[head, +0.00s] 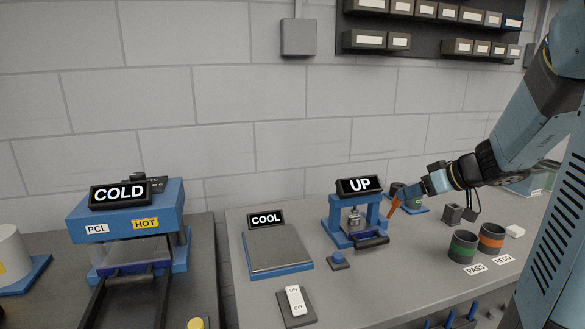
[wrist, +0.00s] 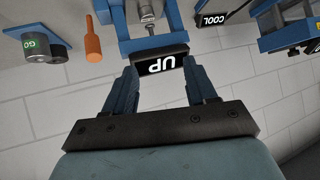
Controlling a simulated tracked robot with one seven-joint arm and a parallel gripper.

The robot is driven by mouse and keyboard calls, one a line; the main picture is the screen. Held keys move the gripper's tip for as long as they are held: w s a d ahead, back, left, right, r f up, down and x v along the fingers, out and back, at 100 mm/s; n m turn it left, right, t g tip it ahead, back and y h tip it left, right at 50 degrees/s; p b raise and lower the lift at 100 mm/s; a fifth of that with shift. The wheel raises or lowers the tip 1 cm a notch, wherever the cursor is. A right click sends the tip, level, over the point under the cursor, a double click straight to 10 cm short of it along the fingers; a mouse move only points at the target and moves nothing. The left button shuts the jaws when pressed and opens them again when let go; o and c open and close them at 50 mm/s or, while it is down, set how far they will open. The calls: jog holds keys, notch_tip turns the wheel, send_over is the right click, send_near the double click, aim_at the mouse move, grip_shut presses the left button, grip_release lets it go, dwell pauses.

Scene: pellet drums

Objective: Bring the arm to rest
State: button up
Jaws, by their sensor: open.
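My arm reaches in from the right in the head view, and my gripper (head: 412,192) hangs above the bench beside the small blue press marked UP (head: 337,226). In the wrist view my gripper (wrist: 160,72) has its two blue fingers spread apart with nothing between them. The UP sign (wrist: 160,61) shows beyond the fingertips; I cannot tell how far off it is. An orange-handled thing (wrist: 92,42) stands to the left in the wrist view, apart from the fingers. It also shows in the head view (head: 393,206), close below my gripper.
A COOL plate (head: 277,250) and an ON/OFF switch (head: 295,301) lie left of the press. Two cups, green-banded (head: 462,246) and orange-banded (head: 491,239), stand at the right. A larger COLD press (head: 125,222) is far left. Shelved bins (head: 440,12) hang above.

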jog(key=s+a+r+m+g+h, duration=0.2)
jog(key=s+a+r+g, duration=0.1)
jog(key=s+a, duration=0.8)
jog(key=s+d+r+m+h, duration=0.2)
jog(key=s+d+m+h, duration=0.1)
jog(key=s, duration=0.8)
jog(key=shift+s+d+m+h, duration=0.2)
jog(key=shift+m+h, duration=0.4)
jog(key=shift+h, duration=0.2)
